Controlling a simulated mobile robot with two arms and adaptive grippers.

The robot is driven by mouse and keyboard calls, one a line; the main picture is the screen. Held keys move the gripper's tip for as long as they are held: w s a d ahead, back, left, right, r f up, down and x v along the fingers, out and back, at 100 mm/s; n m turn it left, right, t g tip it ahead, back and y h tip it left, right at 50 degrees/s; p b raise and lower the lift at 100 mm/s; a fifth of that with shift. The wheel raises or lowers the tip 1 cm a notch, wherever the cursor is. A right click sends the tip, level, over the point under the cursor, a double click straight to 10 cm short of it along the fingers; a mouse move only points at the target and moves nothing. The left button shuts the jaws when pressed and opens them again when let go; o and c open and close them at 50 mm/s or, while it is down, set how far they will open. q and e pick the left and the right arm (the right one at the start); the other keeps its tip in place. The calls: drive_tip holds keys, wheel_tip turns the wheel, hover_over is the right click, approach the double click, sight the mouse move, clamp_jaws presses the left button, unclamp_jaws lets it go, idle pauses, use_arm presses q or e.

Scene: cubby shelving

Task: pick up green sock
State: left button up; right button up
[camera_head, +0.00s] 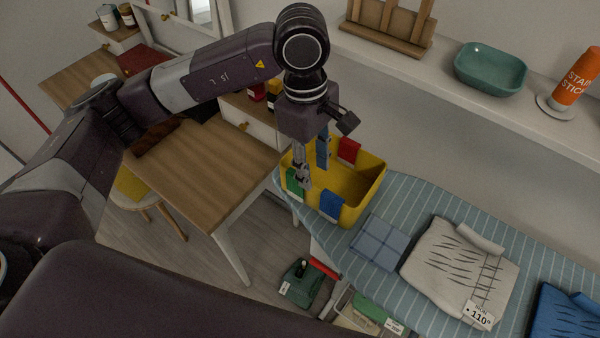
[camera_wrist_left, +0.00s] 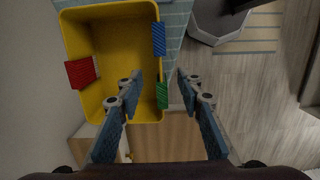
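The green sock (camera_head: 294,182) hangs over the left rim of a yellow bin (camera_head: 361,184) in the head view. In the left wrist view the green sock (camera_wrist_left: 162,95) hangs on the bin's right wall. My left gripper (camera_head: 312,168) points down over that rim; its fingers partly cover the bin. In the left wrist view my left gripper (camera_wrist_left: 160,80) is open, with one finger on each side of the green sock and the rim in the picture. Whether they touch cannot be told. My right gripper is not in view.
A red cloth (camera_head: 349,150) and a blue cloth (camera_head: 331,204) also hang on the bin's rim. The bin stands on a striped ironing board (camera_head: 399,199) with folded clothes (camera_head: 458,265). A wooden table (camera_head: 207,167) is at left, a wall shelf (camera_head: 450,85) behind.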

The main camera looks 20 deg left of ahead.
sight(297, 185)
use_arm(q)
drive_tip(key=shift+w+a+r+y, duration=0.15)
drive_tip(key=shift+w+a+y, duration=0.15)
drive_tip(key=shift+a, duration=0.25)
drive_tip(key=shift+w+a+r+y, duration=0.1)
drive_tip(key=shift+w+a+y, duration=0.15)
drive_tip(key=shift+a, duration=0.3)
drive_tip(key=shift+w+a+f, duration=0.1)
drive_tip(key=shift+a, duration=0.25)
wheel_tip(297, 185, down, 2)
drive_tip(key=shift+a+f+p, duration=0.15)
drive_tip(key=shift+f+p, duration=0.05)
drive_tip(key=shift+p, duration=0.5)
drive_tip(key=f, duration=0.1)
drive_tip(key=f+p, duration=0.1)
drive_tip(key=f, duration=0.1)
drive_tip(key=f+p, duration=0.1)
drive_tip(key=shift+a+f, duration=0.15)
drive_tip(key=shift+a, duration=0.1)
drive_tip(key=shift+f, duration=0.3)
drive_tip(key=shift+c, duration=0.6)
clamp_jaws()
